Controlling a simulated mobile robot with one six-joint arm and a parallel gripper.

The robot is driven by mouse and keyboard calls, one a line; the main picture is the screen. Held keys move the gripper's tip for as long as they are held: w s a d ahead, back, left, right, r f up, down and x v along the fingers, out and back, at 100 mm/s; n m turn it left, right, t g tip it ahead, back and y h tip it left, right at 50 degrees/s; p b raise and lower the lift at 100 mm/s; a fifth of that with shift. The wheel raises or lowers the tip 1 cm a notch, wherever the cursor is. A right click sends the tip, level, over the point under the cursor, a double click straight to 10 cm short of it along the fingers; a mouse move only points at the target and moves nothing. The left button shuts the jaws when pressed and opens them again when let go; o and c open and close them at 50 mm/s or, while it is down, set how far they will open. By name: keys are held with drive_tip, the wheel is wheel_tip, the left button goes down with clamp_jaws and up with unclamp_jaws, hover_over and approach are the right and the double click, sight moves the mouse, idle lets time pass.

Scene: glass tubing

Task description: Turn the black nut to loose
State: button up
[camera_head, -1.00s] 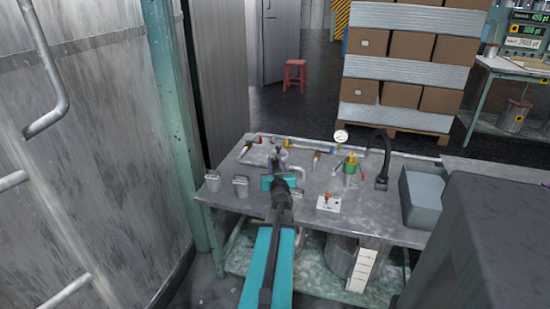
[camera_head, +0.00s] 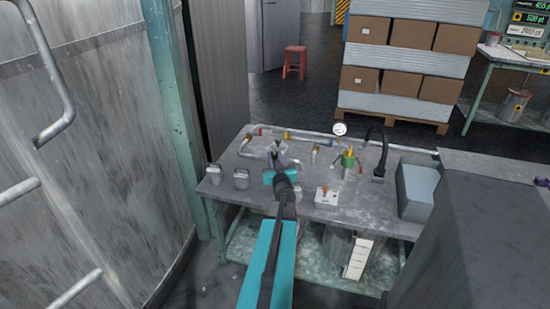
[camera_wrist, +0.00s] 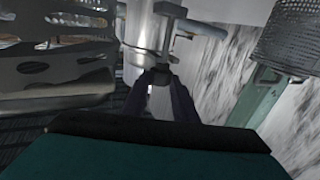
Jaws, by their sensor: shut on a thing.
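My gripper (camera_head: 277,157) is at the left back part of the workbench (camera_head: 229,206), among pipes and fittings. In the wrist view its two dark fingers (camera_wrist: 165,78) are close together, pointing at a grey metal fitting with a T-shaped top (camera_wrist: 170,12). The gripper is shut on a small dark part, which I take to be the black nut. The nut is mostly hidden by the fingers and too dark to make out its outline or turn.
A white switch plate (camera_head: 327,196), a green-and-yellow valve (camera_head: 348,161), a pressure gauge (camera_head: 339,129), a black curved hose (camera_head: 383,140) and a grey bin (camera_head: 415,190) are on the right.

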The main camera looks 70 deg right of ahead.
drive_tip(key=shift+s, duration=0.1)
drive_tip(key=o, duration=1.1)
drive_tip(key=shift+r, duration=0.1)
drive_tip(key=shift+b, duration=0.3)
drive_tip(key=shift+f+b, duration=0.2)
drive_tip(key=shift+b, duration=0.9)
drive_tip(key=b, duration=0.4)
drive_tip(key=m+g+h+b, duration=0.1)
drive_tip(key=b, duration=0.3)
drive_tip(key=shift+w+d+r, duration=0.2)
drive_tip(key=shift+w+r, duration=0.05)
drive_tip(key=shift+w, duration=0.1)
drive_tip(key=g+b, duration=0.1)
drive_tip(key=b, duration=0.5)
drive_tip(key=f+m+g+b, duration=0.1)
drive_tip(key=b, duration=0.5)
drive_tip(key=shift+w+a+b, duration=0.2)
drive_tip(key=shift+b, duration=0.1)
drive_tip(key=m+g+h+b, duration=0.1)
drive_tip(key=m+g+b, duration=0.1)
drive_tip(key=b, duration=0.7)
drive_tip(key=shift+w+a+g, duration=0.1)
drive_tip(key=shift+g, duration=0.5)
drive_tip(key=m+g+b, duration=0.1)
drive_tip(key=b, duration=0.1)
drive_tip(key=m+g+b, duration=0.1)
drive_tip(key=b, duration=0.1)
drive_tip(key=shift+w+r+g, duration=0.15)
drive_tip(key=shift+r+g, duration=0.05)
drive_tip(key=shift+g, duration=0.2)
